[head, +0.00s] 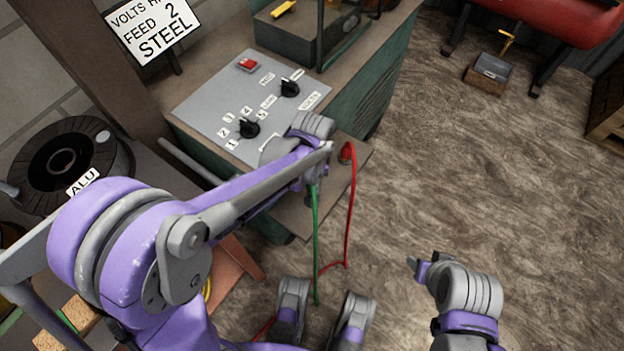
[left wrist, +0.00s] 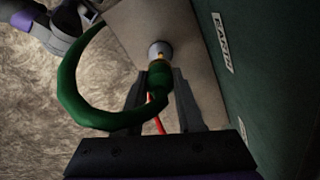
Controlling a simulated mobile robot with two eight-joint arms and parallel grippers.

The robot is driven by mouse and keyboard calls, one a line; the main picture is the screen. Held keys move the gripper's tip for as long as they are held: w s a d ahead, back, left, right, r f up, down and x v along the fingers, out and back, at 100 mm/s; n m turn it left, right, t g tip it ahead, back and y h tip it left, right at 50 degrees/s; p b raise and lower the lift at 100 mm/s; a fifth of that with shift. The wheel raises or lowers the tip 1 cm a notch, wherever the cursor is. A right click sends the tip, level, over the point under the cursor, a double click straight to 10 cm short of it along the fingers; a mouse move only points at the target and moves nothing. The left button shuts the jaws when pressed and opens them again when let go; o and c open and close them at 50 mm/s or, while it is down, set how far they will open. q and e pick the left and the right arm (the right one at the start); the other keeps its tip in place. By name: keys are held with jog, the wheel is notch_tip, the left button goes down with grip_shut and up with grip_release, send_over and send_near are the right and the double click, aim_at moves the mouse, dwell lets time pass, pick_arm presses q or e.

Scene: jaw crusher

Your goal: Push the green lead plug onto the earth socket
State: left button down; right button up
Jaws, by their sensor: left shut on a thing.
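The green lead plug (left wrist: 158,82) is between the two fingers of my left gripper (left wrist: 159,73) in the left wrist view, and the gripper is shut on it. The plug points at the round grey earth socket (left wrist: 160,48) on the pale panel. A bit of brass shows between plug and socket, at the socket's mouth. I cannot tell how deep it sits. The green lead (left wrist: 68,85) loops left from the plug. In the head view my forearm hides the plug, and the green lead (head: 315,230) hangs below. My right gripper (head: 416,267) is over the floor, apart from everything; its jaw state is unclear.
An EARTH label (left wrist: 222,43) is on the green cabinet side, right of the socket. A red plug (head: 347,153) with a red lead (head: 351,205) is close to the right of my left wrist. The control panel (head: 215,95) lies behind.

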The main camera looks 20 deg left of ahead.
aim_at(312, 199)
pick_arm(q)
jog(key=shift+f, duration=0.1)
jog(key=shift+f+b, duration=1.95)
jog(key=shift+f, duration=0.9)
jog(key=shift+f+b, duration=0.35)
jog(key=shift+f, duration=0.3)
jog(key=shift+c, duration=2.3)
grip_release()
jog(key=shift+r, duration=0.15)
notch_tip(312, 199, up, 11)
jog(key=p, duration=0.3)
jog(key=shift+f, duration=0.2)
